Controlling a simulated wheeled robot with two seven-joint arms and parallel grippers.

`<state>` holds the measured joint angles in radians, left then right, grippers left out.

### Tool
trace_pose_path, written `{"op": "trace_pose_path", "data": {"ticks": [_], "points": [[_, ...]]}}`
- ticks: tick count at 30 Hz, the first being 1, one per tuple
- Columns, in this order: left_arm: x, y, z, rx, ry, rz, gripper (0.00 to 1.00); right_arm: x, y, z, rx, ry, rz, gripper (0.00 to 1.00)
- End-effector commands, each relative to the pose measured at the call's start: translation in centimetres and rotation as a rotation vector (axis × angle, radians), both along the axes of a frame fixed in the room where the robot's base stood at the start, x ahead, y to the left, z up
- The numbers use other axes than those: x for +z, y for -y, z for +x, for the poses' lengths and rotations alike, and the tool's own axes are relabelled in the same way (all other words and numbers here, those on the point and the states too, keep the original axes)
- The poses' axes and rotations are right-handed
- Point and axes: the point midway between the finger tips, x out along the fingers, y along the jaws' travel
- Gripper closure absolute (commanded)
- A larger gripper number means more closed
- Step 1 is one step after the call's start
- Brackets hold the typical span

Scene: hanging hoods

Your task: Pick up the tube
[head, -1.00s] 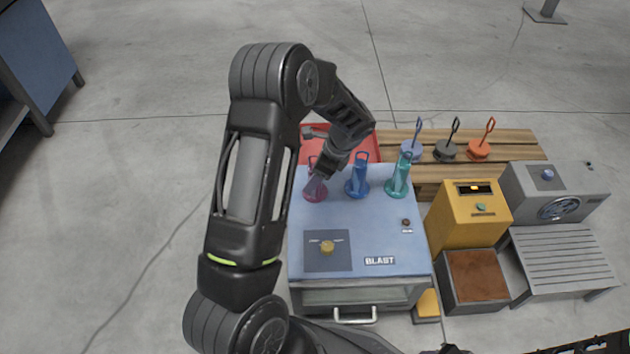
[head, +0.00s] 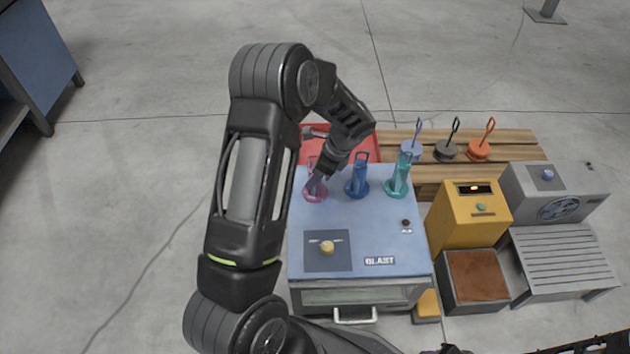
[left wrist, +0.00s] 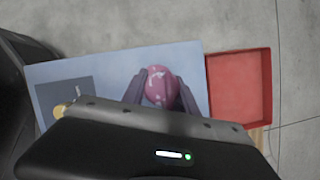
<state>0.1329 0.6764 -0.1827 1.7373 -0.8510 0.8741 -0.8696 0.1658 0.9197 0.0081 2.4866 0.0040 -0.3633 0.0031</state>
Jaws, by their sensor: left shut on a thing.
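A pink tube (head: 314,193) with a wide round foot stands at the back left of the top of a blue cabinet (head: 381,229). A blue tube (head: 357,178) and a teal tube (head: 399,177) stand in a row to its right. My left gripper (head: 317,180) is at the pink tube from above and is shut on it, partly hiding it. In the left wrist view the pink tube (left wrist: 160,87) is between the two fingers of my left gripper (left wrist: 161,76). My right gripper is not in view.
A red tray (head: 370,141) lies behind the cabinet. A wooden pallet (head: 520,142) with three hooked discs is behind right. A yellow box (head: 468,218), a brown-filled bin (head: 478,275), a grey fan unit (head: 580,190) and a slatted stand (head: 567,258) are at right.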

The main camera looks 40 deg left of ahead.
Motion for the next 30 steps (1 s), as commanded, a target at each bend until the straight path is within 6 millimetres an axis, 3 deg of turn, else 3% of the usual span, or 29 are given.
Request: {"op": "trace_pose_path", "data": {"ticks": [11, 24, 30], "points": [[1.1, 0.0, 0.1, -0.001, 0.002, 0.001, 1.00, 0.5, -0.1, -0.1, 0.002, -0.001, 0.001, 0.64], [8.9, 0.0, 0.1, 0.000, 0.003, 0.000, 1.00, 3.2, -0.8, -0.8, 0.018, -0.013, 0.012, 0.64], [10.1, 0.0, 0.0, 0.000, 0.000, 0.000, 1.00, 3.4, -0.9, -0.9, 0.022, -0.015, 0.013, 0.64]]}}
